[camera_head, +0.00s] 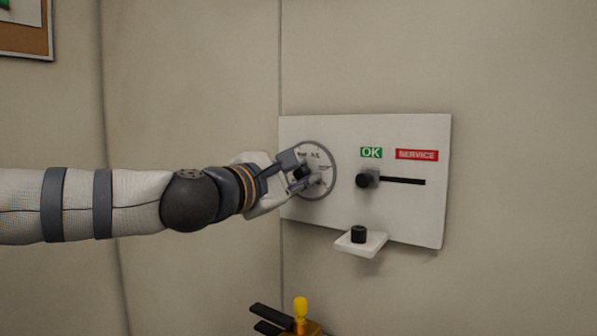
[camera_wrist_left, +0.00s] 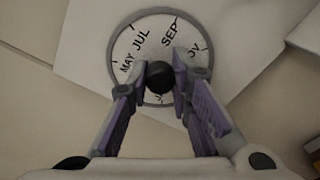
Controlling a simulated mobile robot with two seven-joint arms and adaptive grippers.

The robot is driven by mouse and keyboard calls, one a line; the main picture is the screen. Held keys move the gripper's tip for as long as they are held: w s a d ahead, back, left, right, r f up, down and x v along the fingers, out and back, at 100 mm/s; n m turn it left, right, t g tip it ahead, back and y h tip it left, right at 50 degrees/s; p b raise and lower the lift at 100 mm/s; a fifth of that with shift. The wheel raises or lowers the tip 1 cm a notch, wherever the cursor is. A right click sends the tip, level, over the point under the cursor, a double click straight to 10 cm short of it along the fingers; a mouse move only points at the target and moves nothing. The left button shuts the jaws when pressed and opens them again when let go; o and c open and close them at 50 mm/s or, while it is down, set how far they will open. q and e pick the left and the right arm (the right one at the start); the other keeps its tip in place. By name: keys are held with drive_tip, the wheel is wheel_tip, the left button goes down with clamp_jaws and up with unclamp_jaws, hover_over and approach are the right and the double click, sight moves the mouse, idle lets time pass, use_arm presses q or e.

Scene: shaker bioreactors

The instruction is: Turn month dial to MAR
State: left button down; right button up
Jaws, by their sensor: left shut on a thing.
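The month dial (camera_head: 327,163) is a round disc with a grey rim on the left part of a white wall panel (camera_head: 405,215). In the left wrist view the dial (camera_wrist_left: 151,50) shows the labels MAY, JUL and SEP. One label at right is partly covered and ends in "OV". Another at the bottom is mostly hidden. A black knob (camera_wrist_left: 160,77) is at its centre. My left gripper (camera_head: 305,175) reaches in from the left. In the wrist view its fingers (camera_wrist_left: 161,84) are shut on the knob, one on each side. No pointer mark is clear. My right gripper is out of view.
On the panel are a green OK label (camera_head: 371,152), a red SERVICE label (camera_head: 417,155) and a black slider knob (camera_head: 367,178) at its slot's left end. A small white shelf (camera_head: 366,247) with a black cap (camera_head: 358,234) juts out below. A yellow-topped object (camera_head: 301,309) stands at the bottom edge.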

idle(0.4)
use_arm(q)
drive_tip(key=c, duration=1.4)
unclamp_jaws()
drive_tip(key=shift+c, duration=0.2)
drive_tip(key=shift+s, duration=0.1)
